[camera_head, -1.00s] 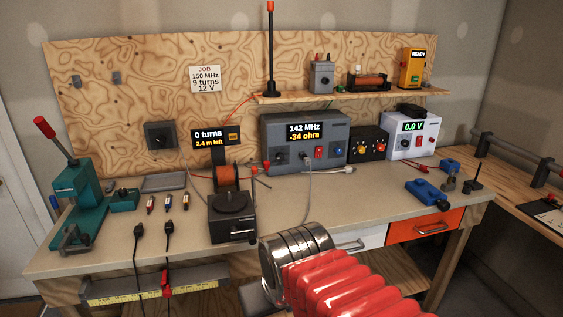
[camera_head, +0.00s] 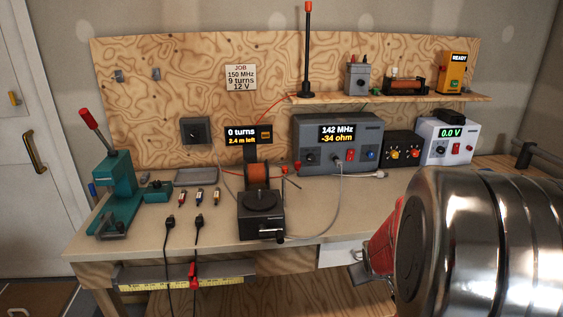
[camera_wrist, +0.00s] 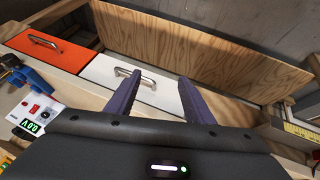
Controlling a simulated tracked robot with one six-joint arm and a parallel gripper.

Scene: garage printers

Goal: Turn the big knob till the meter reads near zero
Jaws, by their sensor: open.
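The grey meter box (camera_head: 337,145) stands at the back of the bench, and its display reads 142 MHz and -34 ohm. A dark round knob (camera_head: 311,157) is on the left of its front panel. Another dark knob sits on a square plate (camera_head: 196,132) on the wall board, farther left. I cannot tell for sure which knob is the big one. My gripper (camera_wrist: 160,76) is open and empty in the wrist view, with its two purple fingers pointing toward the drawer fronts under the bench. It is apart from both knobs. The head view does not clearly show its fingers.
A white supply (camera_head: 447,140) reads 0.0 V, beside a black box with yellow knobs (camera_head: 403,149). A coil winder (camera_head: 262,213) and a teal press (camera_head: 117,190) stand on the bench. A white drawer (camera_wrist: 120,82) and an orange drawer (camera_wrist: 49,51) are shut.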

